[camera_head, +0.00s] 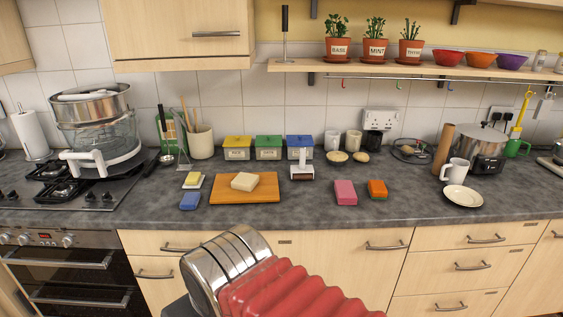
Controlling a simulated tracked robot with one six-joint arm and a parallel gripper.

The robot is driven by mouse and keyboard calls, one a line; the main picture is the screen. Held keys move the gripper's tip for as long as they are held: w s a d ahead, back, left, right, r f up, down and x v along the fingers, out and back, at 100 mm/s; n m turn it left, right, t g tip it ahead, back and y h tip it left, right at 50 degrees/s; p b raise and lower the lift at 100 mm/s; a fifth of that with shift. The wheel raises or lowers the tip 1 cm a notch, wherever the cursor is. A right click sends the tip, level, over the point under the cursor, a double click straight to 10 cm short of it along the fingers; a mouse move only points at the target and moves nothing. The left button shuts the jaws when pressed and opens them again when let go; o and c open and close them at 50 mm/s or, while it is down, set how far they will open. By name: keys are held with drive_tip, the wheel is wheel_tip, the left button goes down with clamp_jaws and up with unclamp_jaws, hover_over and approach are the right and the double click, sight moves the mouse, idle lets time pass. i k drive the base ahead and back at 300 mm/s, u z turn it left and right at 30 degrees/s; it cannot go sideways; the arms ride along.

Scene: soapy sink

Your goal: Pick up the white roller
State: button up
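A small white roller (302,171) with a white upright handle and a dark underside stands on the grey worktop, just in front of the blue-lidded box. My gripper's fingers do not show. A red ribbed sleeve and a shiny metal joint, which look like part of my arm, fill the bottom middle, well in front of and below the worktop. Nothing covers the roller from the front.
A wooden board (230,196) with a pale block lies left of the roller. Pink (345,192) and orange-green (377,189) sponges lie to its right. Lidded boxes (268,150) stand behind. A shelf (420,69) with potted plants overhangs the back.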

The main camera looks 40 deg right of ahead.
sight(301, 168)
drive_tip(key=i, duration=1.05)
drive_tip(key=z, duration=0.4)
